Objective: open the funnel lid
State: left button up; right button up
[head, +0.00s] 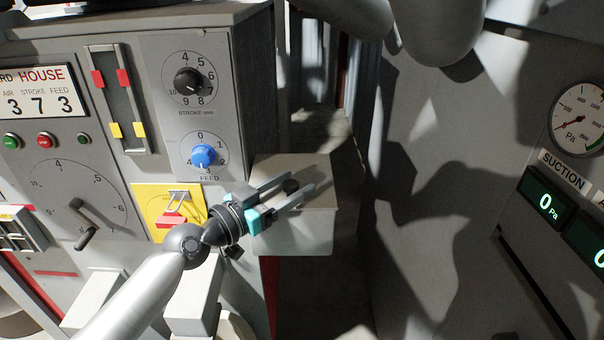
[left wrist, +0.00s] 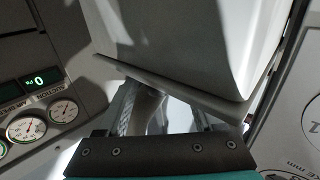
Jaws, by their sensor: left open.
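The funnel lid (head: 318,170) is a flat grey-brown top on a pale box fixed to the side of the machine in the head view. It lies flat and looks closed. A small dark round knob (head: 291,186) stands on it. My left gripper (head: 302,183) is open, its two fingers pointing right over the lid, one on each side of the knob in the picture. I cannot tell whether they touch it. In the left wrist view, a large pale box-like shape fills the upper middle above my gripper; the knob cannot be made out there. My right gripper is not in view.
The machine panel stands left, with a blue feed knob (head: 203,156), a black stroke knob (head: 188,82) and a yellow plate (head: 153,199) with a red switch close to my left wrist. A suction panel with a gauge (head: 580,119) stands right. A shaded gap lies between.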

pick_arm(q)
jog(key=shift+x, duration=1.55)
jog(key=shift+c, duration=0.2)
grip_shut()
